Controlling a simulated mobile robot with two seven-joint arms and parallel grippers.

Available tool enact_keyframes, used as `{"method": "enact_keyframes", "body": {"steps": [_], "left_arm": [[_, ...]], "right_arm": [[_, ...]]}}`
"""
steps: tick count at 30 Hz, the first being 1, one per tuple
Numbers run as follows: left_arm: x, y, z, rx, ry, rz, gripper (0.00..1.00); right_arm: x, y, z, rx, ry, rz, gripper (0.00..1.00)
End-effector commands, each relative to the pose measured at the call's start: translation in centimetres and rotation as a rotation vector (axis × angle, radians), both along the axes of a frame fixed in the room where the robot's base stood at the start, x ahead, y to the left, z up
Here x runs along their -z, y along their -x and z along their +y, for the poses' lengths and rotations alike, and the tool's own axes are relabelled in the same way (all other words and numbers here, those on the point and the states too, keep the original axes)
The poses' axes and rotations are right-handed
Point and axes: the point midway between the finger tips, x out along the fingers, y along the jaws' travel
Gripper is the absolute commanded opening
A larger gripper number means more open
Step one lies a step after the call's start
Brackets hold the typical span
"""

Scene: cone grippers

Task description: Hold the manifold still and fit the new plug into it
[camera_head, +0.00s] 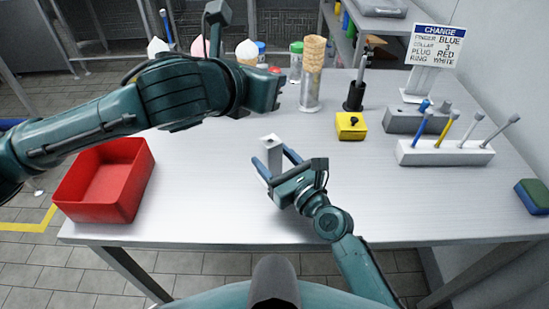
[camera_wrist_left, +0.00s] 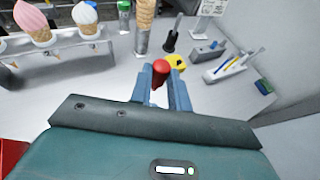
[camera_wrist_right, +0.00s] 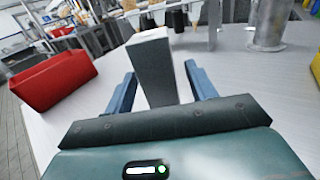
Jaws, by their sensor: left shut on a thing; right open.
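The manifold (camera_head: 272,155) is a grey upright block with a hole in its top, standing on the table. My right gripper (camera_head: 276,165) is open, low at the table, with its blue fingers on either side of the manifold. In the right wrist view the manifold (camera_wrist_right: 154,68) stands between the fingers, with a gap on each side. My left gripper (camera_wrist_left: 163,88) is shut on a red plug (camera_wrist_left: 161,68) and holds it above the table, behind the manifold. In the head view the left arm hides most of that gripper.
A red bin (camera_head: 106,180) is at the left. A yellow block (camera_head: 351,126), a white rack (camera_head: 445,153) of coloured rods and a grey block (camera_head: 416,120) are at the right. A sign (camera_head: 434,45) reads "PLUG RED". A cone stack (camera_head: 312,75) stands behind. The table's front is clear.

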Motion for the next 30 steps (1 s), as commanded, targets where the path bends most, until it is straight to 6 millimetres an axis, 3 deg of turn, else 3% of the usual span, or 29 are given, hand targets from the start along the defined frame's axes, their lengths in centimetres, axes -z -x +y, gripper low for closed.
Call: {"method": "enact_keyframes", "body": {"steps": [30], "left_arm": [[0.0,0.0,0.0,0.000,0.000,0.000,0.00]], "right_arm": [[0.0,1.5,-1.0,0.000,0.001,0.001,0.56]]}}
